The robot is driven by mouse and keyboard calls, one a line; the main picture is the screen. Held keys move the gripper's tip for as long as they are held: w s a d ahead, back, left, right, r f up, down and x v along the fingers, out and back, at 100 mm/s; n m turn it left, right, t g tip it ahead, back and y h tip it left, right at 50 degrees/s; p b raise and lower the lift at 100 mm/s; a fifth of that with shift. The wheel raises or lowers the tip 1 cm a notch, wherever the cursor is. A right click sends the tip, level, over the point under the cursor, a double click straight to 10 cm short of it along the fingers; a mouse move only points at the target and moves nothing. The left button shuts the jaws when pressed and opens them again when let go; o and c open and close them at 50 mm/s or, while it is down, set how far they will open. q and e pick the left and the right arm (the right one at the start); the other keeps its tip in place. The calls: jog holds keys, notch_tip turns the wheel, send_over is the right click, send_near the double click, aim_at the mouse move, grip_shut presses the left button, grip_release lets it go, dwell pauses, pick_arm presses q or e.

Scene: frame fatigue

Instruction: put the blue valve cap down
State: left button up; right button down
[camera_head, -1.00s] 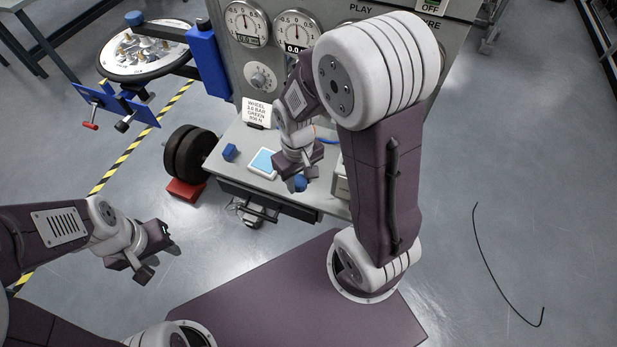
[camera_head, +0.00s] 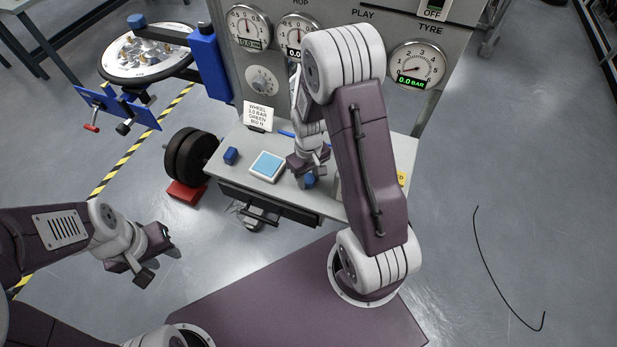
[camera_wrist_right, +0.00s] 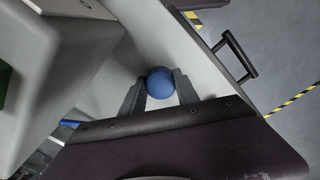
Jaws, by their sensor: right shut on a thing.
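The blue valve cap (camera_wrist_right: 160,82) is round and sits between the two fingertips of my right gripper (camera_wrist_right: 160,90), which is shut on it. In the head view the cap (camera_head: 309,182) shows below my right gripper (camera_head: 308,176), over the front part of the grey bench top (camera_head: 240,188). I cannot tell whether the cap touches the bench top. My left gripper (camera_head: 146,262) hangs over the floor at the lower left, away from the bench. Its fingers are partly in view and no object shows in it.
A drawer handle (camera_wrist_right: 235,55) juts from the bench front. Black weights (camera_head: 190,154) stand at left.

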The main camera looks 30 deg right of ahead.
aim_at(308, 179)
jog(key=shift+f, duration=0.15)
jog(key=c, duration=0.9)
grip_release()
notch_tip(308, 179, up, 12)
jog(key=s+a+f+m+t, duration=0.1)
jog(key=s+a, duration=0.4)
jog(key=s, duration=0.3)
jog(key=shift+m+p, duration=0.3)
jog(key=shift+p, duration=0.1)
